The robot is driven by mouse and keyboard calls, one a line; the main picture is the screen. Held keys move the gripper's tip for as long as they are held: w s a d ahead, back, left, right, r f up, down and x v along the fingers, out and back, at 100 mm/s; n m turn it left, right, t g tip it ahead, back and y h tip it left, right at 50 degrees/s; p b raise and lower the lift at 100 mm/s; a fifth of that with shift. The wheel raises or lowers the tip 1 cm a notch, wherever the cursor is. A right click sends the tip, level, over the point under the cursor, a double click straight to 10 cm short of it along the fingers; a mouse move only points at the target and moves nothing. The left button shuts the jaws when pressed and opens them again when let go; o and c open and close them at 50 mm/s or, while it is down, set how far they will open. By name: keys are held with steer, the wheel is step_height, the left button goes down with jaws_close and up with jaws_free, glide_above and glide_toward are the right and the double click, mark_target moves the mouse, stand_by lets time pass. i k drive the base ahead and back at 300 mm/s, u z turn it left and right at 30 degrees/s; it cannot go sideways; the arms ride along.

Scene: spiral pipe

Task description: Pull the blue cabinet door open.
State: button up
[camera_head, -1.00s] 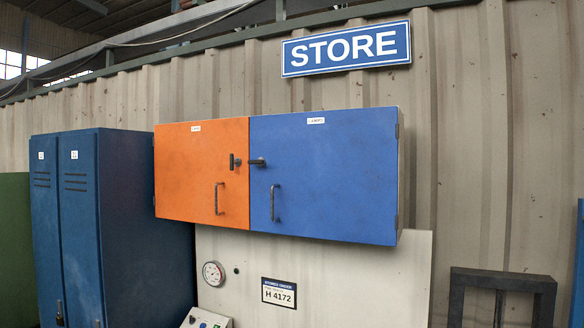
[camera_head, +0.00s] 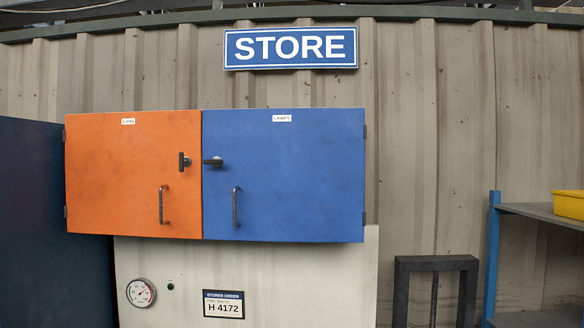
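The blue cabinet door (camera_head: 290,175) is shut and fills the right half of a wall cabinet. It carries a small white label near its top. Its dark vertical pull handle (camera_head: 236,206) is near the left edge. A black turn latch (camera_head: 213,161) sits above the handle and lies horizontal. The hinges (camera_head: 364,190) show on the right edge. The orange door (camera_head: 130,180) beside it is also shut, with its own handle (camera_head: 163,205) and a latch (camera_head: 184,161) that stands vertical. My gripper does not show.
A pale panel (camera_head: 255,270) with a gauge (camera_head: 140,292) is below the cabinet. A dark blue locker (camera_head: 50,230) stands at left. A dark frame (camera_head: 435,265) and a shelf (camera_head: 545,214) with a yellow bin (camera_head: 569,205) stand at right. A STORE sign (camera_head: 291,47) hangs above.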

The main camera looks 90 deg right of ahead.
mark_target(286, 174)
steer(key=z, duration=3)
steer(key=i, duration=0.4)
steer(key=u, duration=0.6)
steer(key=k, duration=1.2)
steer(key=u, duration=1.35)
steer(key=i, duration=1.45)
steer(key=z, duration=0.75)
steer(key=i, duration=0.5)
steer(key=z, duration=0.65)
